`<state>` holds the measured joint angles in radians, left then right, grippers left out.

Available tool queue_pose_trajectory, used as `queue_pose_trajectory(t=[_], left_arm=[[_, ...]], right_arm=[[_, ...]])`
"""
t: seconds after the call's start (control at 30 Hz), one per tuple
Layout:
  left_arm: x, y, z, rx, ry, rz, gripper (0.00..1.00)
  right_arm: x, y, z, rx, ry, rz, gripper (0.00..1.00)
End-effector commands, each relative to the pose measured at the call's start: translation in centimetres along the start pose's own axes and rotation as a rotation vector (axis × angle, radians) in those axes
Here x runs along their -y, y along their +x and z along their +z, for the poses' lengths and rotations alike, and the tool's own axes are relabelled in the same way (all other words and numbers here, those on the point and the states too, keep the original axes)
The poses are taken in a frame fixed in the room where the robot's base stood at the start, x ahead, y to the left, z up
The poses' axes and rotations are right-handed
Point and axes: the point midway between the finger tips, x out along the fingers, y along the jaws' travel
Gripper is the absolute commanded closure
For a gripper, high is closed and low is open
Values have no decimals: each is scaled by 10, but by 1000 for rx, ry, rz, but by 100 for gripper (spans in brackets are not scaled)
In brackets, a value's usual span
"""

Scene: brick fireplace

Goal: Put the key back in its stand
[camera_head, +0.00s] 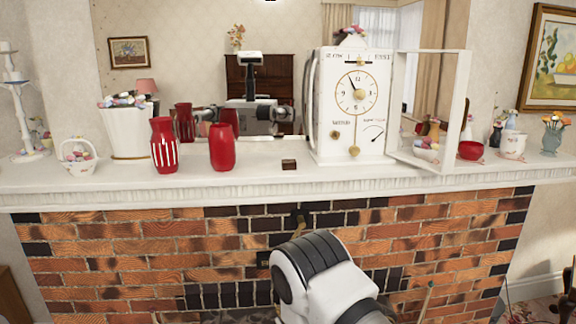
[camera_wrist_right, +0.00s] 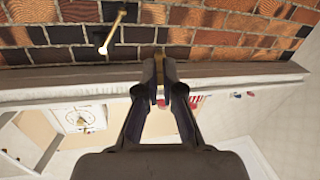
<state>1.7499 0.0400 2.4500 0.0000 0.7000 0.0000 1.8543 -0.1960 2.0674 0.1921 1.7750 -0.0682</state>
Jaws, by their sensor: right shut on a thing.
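My right gripper (camera_wrist_right: 163,78) is shut on a small brass-coloured piece, which I take to be the key (camera_wrist_right: 160,102); the fingers hide most of it. In the head view the right arm rises from the bottom, and its gripper (camera_head: 299,230) is mostly hidden behind the white wrist, in front of the bricks below the mantel. A small dark brown block (camera_head: 289,165), apparently the key's stand, sits on the mantel left of the clock. My left gripper is not directly in view.
The white clock (camera_head: 356,100) stands on the mantel (camera_head: 250,187) with its glazed door (camera_head: 462,110) swung open to the right. Red vases (camera_head: 223,148) stand left of the block. A thin brass rod (camera_wrist_right: 112,30) stands out from the bricks. A mirror is behind.

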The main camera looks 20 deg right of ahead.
Motion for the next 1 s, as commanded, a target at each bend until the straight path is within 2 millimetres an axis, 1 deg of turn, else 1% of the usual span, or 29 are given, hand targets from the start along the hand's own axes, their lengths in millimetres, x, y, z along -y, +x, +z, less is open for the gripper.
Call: queue_pose_trajectory(t=[0.3,0.37,0.4,0.5,0.53,1.0], left_arm=[[0,0,0,0,0,0,17],[0,0,0,0,0,0,17],[0,0,0,0,0,0,17],[0,0,0,0,0,0,17],[0,0,0,0,0,0,17],[0,0,0,0,0,0,17]], right_arm=[[0,-2,-1,0,0,0,100],[0,-11,-5,3,0,-1,100],[-1,-20,-9,4,-1,-1,100],[-3,-39,-19,2,-1,-1,100],[-3,-42,-20,2,-2,-1,100],[-4,-43,-21,0,0,0,100]])
